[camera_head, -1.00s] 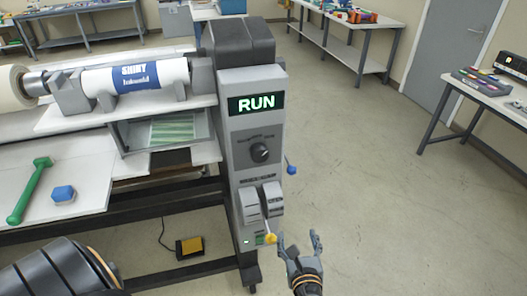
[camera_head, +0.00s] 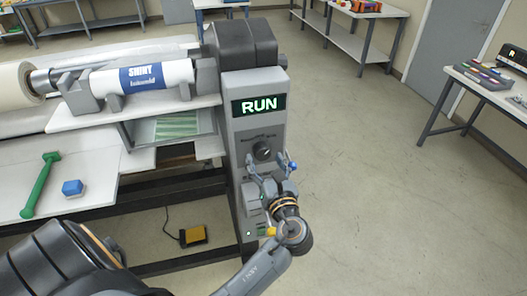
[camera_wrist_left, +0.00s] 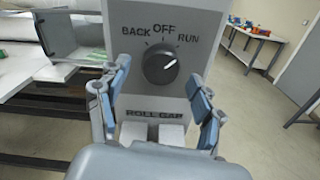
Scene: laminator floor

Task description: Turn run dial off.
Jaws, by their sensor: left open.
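The run dial (camera_head: 262,151) is a round black knob on the grey front panel, below the green lit RUN display (camera_head: 259,105). In the left wrist view the dial (camera_wrist_left: 160,63) has BACK, OFF and RUN labels around it. Its white pointer mark aims up and right, toward RUN. My left gripper (camera_head: 271,165) is open and empty, just below and in front of the dial. In the left wrist view its two fingers (camera_wrist_left: 160,95) stand either side of the panel, below the dial, apart from it. My right gripper is not in view.
The roll gap levers sit below the dial, partly hidden by my gripper. The floor to the right is clear.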

